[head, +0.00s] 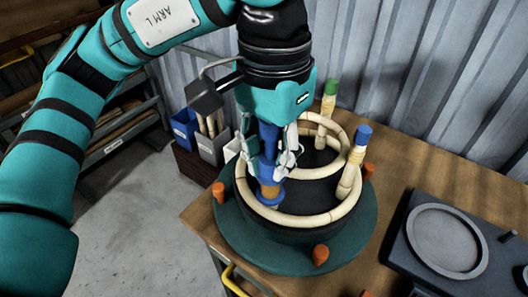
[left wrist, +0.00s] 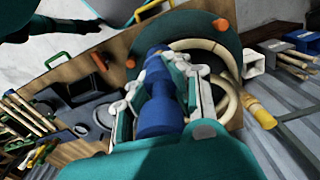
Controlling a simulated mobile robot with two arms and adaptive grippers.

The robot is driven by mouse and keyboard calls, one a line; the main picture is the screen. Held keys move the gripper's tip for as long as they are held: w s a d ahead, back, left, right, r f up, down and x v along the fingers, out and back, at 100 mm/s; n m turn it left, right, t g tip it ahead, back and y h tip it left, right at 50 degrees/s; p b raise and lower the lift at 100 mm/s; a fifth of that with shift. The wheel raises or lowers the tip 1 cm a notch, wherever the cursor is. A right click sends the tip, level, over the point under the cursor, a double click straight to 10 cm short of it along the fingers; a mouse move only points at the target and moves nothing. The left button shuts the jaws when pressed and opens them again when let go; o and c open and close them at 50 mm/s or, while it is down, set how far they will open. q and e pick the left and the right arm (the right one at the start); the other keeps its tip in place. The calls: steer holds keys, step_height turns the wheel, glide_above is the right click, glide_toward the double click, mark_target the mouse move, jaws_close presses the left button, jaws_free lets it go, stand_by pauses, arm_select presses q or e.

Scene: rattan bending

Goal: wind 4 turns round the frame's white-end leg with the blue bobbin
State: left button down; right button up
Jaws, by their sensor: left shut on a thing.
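My left gripper (head: 270,158) points down over the near-left part of the rattan frame (head: 308,219). It is shut on the blue bobbin (head: 268,137), which stands roughly upright between the fingers. The bobbin's lower end is close to the frame's ring; I cannot tell whether they touch. The bobbin also shows between the fingers in the left wrist view (left wrist: 158,115). The blue-end leg (head: 352,165) and green-end leg (head: 327,106) rise from the frame. I cannot make out the white-end leg; the gripper hides that part. My right gripper is not in view.
The frame sits on a dark green round base (head: 240,245) with several orange pegs (head: 320,255) at its rim, on a wooden table (head: 400,185). A dark device with a round grey plate (head: 445,240) is at right. Bins (head: 185,130) stand behind left. A corrugated wall closes the back.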

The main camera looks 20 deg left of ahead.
arm_select(q)
step_height(320, 180, up, 11)
steer(key=p, duration=0.9)
steer(key=shift+r, duration=0.1)
stand_by(0.4)
